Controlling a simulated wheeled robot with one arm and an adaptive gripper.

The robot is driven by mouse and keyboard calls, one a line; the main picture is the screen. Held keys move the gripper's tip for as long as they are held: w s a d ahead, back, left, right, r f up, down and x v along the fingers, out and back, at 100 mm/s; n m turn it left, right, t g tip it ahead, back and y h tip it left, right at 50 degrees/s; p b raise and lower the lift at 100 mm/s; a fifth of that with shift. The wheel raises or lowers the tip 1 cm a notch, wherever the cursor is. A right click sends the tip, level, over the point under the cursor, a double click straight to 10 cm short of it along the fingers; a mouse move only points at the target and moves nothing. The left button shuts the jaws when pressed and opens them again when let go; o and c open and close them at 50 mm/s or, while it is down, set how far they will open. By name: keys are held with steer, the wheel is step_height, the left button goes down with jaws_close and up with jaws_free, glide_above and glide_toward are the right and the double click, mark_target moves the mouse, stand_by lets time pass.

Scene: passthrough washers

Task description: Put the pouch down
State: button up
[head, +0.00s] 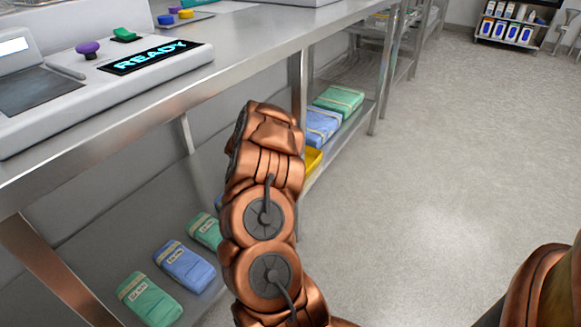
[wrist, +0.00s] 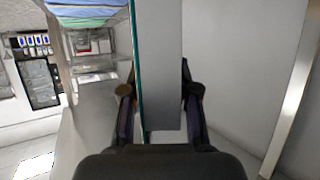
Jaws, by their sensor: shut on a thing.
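The pouch (wrist: 160,60) shows in the wrist view as a flat, pale grey panel with a thin teal edge along its left side. It runs from the top of the picture down between my fingers. My gripper (wrist: 160,100) is shut on it, with one dark finger on each side. In the head view my copper-coloured arm reaches in beside the metal table, and it hides the gripper and the pouch. I cannot tell from these views whether the pouch touches any surface.
A metal table (head: 235,52) carries a console with a READY display (head: 150,57). Its lower shelf (head: 100,235) holds green and blue wrapped packs (head: 184,266). More packs (head: 338,99) and a yellow tray (head: 312,159) lie further along. The floor (head: 430,170) at right is clear.

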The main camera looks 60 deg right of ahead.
steer(key=shift+s+d+m+g+h+p, duration=0.3)
steer(key=shift+d+m, duration=0.1)
steer(key=shift+d, duration=0.3)
steer(key=s+d+f+m+g+h+p, duration=0.1)
steer(key=s+d+m+g+h+p, duration=0.1)
steer(key=s+d+m+g+p, duration=0.35)
steer(key=shift+g, duration=0.35)
steer(key=f+b, duration=0.2)
steer(key=f, duration=0.1)
steer(key=s+f+b, duration=0.1)
steer(key=f+b, duration=0.1)
steer(key=f, duration=0.1)
steer(key=f+b, duration=0.2)
steer(key=f, duration=0.2)
steer(key=shift+s+d, duration=0.2)
steer(key=shift+d, duration=0.1)
steer(key=o, duration=0.8)
steer(key=shift+f, duration=0.1)
